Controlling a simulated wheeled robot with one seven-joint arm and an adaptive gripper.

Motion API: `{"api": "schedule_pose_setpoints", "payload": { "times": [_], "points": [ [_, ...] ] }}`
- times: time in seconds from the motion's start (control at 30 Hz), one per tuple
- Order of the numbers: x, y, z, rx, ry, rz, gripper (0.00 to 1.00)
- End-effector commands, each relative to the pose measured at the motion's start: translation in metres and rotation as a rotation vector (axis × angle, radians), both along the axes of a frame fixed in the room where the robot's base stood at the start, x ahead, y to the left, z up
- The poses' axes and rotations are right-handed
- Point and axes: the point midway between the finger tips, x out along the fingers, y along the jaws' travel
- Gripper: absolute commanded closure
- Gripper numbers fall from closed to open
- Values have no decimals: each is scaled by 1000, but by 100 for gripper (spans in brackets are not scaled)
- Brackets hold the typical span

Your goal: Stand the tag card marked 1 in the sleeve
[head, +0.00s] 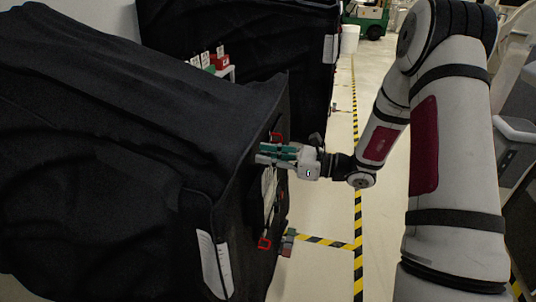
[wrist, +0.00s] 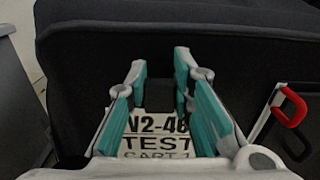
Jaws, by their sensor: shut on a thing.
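A white tag card (wrist: 158,128) printed "V2-48 TEST CART 1" shows between the teal fingers of my gripper (wrist: 163,75) in the wrist view. Its lower edge is hidden by the gripper body. My gripper (head: 268,154) is shut on the card, close to the dark end of the near covered cart (head: 150,110). A pale, partly see-through panel with red clips (head: 268,190) hangs on that end, below my gripper. It may be the sleeve; its opening cannot be made out. A red hook (wrist: 292,108) shows at the right in the wrist view.
Several small cards (head: 205,58) stand in red and green holders behind the near cart. A second covered cart (head: 240,35) stands farther back. White labels (head: 213,262) are on the near cover. Open floor with yellow-black tape (head: 358,230) lies to the right.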

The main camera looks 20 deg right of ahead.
Motion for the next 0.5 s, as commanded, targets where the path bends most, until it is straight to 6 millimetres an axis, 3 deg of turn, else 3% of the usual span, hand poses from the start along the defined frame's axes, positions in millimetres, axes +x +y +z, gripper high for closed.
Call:
{"api": "schedule_pose_setpoints", "payload": {
  "times": [0.47,0.5],
  "points": [
    [0,0,-7,1,1,0,100],
    [0,0,-7,0,0,0,76]
  ]
}}
